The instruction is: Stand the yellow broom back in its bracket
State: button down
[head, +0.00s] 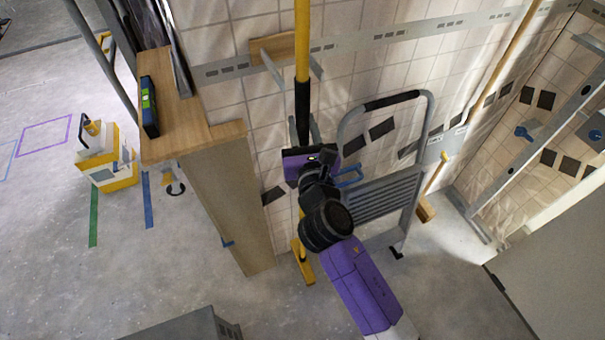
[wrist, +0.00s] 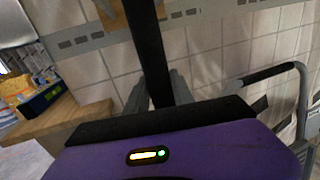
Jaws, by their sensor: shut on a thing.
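The yellow broom (head: 302,42) stands nearly upright in front of the tiled wall, its yellow head (head: 303,265) low by the floor. I cannot tell if the head touches the floor. My gripper (head: 304,130) is shut on the broom's black grip (head: 303,100); the grip also shows between the grey fingers in the wrist view (wrist: 152,50). The bracket (head: 271,48), a wooden block with two grey prongs, is on the wall above my gripper. In the head view the handle passes between the prongs; its depth between them is unclear.
A wooden ledge (head: 190,125) with a dark blue and green box (head: 149,105) stands at left. A grey folding step ladder (head: 385,190) leans right of the broom. Another long-handled tool (head: 425,212) stands farther right. The floor at left is mostly open.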

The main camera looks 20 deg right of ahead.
notch_tip(320, 180, down, 8)
jog(key=shift+w+f+b, duration=0.1)
jog(key=shift+b, duration=1.05)
jog(key=shift+f+b, duration=1.25)
jog(key=shift+f, duration=1.2)
jog(key=shift+f, duration=0.15)
jog(key=c, duration=1.1)
grip_release()
jog(key=shift+f, duration=0.1)
jog(key=b+v, duration=0.2)
jog(key=v, duration=1)
